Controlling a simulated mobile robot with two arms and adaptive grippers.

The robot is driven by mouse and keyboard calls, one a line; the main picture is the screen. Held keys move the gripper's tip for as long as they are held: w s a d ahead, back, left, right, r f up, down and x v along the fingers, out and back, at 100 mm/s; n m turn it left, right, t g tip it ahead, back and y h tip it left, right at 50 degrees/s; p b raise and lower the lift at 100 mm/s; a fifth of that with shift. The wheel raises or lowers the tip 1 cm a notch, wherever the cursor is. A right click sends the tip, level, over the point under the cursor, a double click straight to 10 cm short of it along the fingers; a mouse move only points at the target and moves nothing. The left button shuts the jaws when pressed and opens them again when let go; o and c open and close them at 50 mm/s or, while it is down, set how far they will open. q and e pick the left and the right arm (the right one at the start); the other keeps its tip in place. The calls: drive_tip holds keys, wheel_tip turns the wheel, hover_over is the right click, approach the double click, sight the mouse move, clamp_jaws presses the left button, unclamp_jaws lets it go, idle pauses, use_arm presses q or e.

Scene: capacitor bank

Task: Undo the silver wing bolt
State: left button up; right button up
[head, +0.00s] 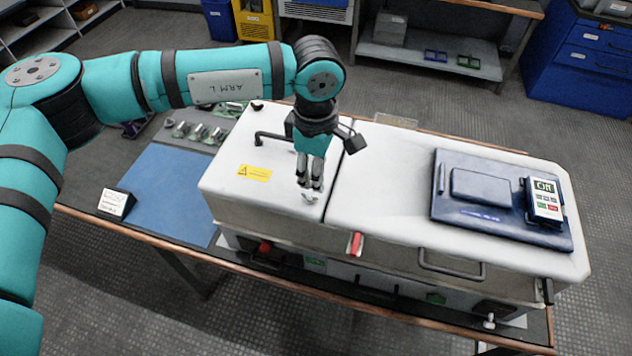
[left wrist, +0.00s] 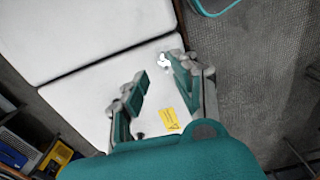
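The silver wing bolt (head: 309,197) sits near the front edge of the left white lid (head: 232,185) of the cabinet. In the left wrist view the wing bolt (left wrist: 164,60) lies just beyond the fingertips, closer to the right-hand finger. My left gripper (head: 310,185) points down over the lid right by the bolt. In the left wrist view the left gripper (left wrist: 155,75) has its fingers apart with nothing between them. I cannot tell whether a finger touches the bolt. My right gripper is not in view.
A black handle (head: 270,137) and a yellow warning label (head: 254,173) are on the same lid. A red switch (head: 355,243) sits on the front.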

sight(316, 195)
use_arm(q)
drive_tip(key=f, duration=0.1)
drive_tip(key=f+p, duration=0.1)
drive_tip(key=f, duration=0.3)
drive_tip(key=shift+s+p, duration=0.35)
drive_tip(key=shift+s, duration=0.05)
drive_tip(key=shift+w+f, duration=0.25)
drive_tip(key=shift+f, duration=0.25)
drive_tip(key=shift+s, duration=0.1)
drive_tip(key=shift+c, duration=0.3)
clamp_jaws()
